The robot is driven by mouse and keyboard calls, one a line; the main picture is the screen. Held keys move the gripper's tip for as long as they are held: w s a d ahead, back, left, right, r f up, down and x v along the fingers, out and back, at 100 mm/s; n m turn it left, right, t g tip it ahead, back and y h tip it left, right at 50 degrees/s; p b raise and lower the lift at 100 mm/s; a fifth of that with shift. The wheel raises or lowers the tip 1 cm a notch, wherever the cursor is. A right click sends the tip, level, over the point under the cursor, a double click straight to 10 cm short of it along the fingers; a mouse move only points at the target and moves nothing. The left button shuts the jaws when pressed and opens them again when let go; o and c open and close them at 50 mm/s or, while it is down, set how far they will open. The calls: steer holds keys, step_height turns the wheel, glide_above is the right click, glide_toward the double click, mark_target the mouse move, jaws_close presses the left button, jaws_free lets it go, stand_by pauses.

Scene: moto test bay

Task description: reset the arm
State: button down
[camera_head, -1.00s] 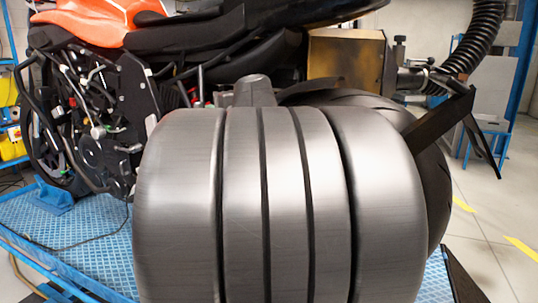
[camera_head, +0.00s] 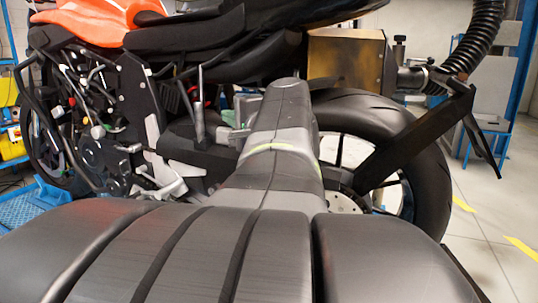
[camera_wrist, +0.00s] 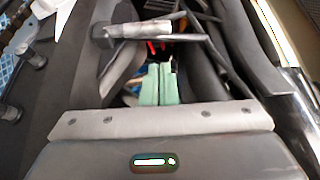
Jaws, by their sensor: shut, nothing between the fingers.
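My gripper (camera_wrist: 157,86) shows in the wrist view as two pale green fingers side by side. They are shut with nothing between them. In the head view my grey arm reaches forward from the bottom of the picture toward the motorcycle (camera_head: 105,105); its large ribbed link fills the lower part. My gripper cannot be made out clearly there. In the wrist view a grey metal bar (camera_wrist: 135,30) and dark motorcycle parts lie beyond and beside the fingers; I cannot tell whether they touch.
The motorcycle's rear wheel (camera_head: 428,180) stands right of my arm. A box-like metal unit (camera_head: 345,62) with a black corrugated hose (camera_head: 475,40) is at the upper right. A blue platform (camera_head: 25,208) shows at the left.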

steer(key=x, duration=1.1)
steer(key=w+d+f+m+g+h+p, duration=0.1)
steer(key=w+d+f+m+g+p, duration=0.1)
steer(key=p, duration=2.3)
steer(key=w+f+m+g, duration=0.1)
steer(key=w+m+g, duration=0.1)
steer(key=w+m, duration=0.1)
steer(key=shift+d+m+g, duration=0.15)
steer(key=shift+m+g, duration=0.15)
steer(key=shift+m, duration=0.5)
steer(key=shift+f+p, duration=0.2)
steer(key=shift+p, duration=0.1)
